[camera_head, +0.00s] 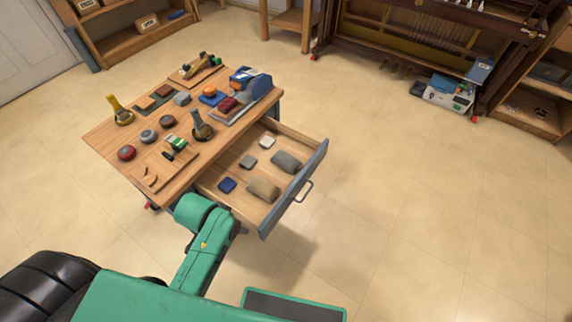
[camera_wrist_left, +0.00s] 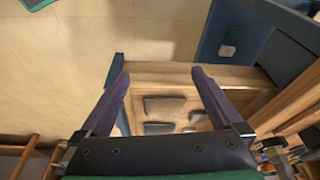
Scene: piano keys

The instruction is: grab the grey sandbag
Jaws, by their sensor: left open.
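The grey sandbag (camera_head: 286,162) lies in the open drawer (camera_head: 318,160), close to its front panel. A tan bag (camera_head: 263,189) lies beside it, nearer to me. My left gripper (camera_wrist_left: 159,68) is open in the left wrist view, with nothing between its fingers. Beyond and below the fingers are several dark or light pads, including a grey one (camera_wrist_left: 165,107) in a wooden box-like space; I cannot tell which bag it is. In the head view my green left arm reaches the table's near corner and its gripper is not visible. My right gripper is not in view.
The drawer also holds a small blue bag (camera_head: 227,185), a small grey one (camera_head: 247,162) and a white one (camera_head: 267,142). The wooden tabletop (camera_head: 98,137) carries tools and felt pieces. A handle (camera_head: 304,191) sticks out from the drawer front. Floor to the right is clear.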

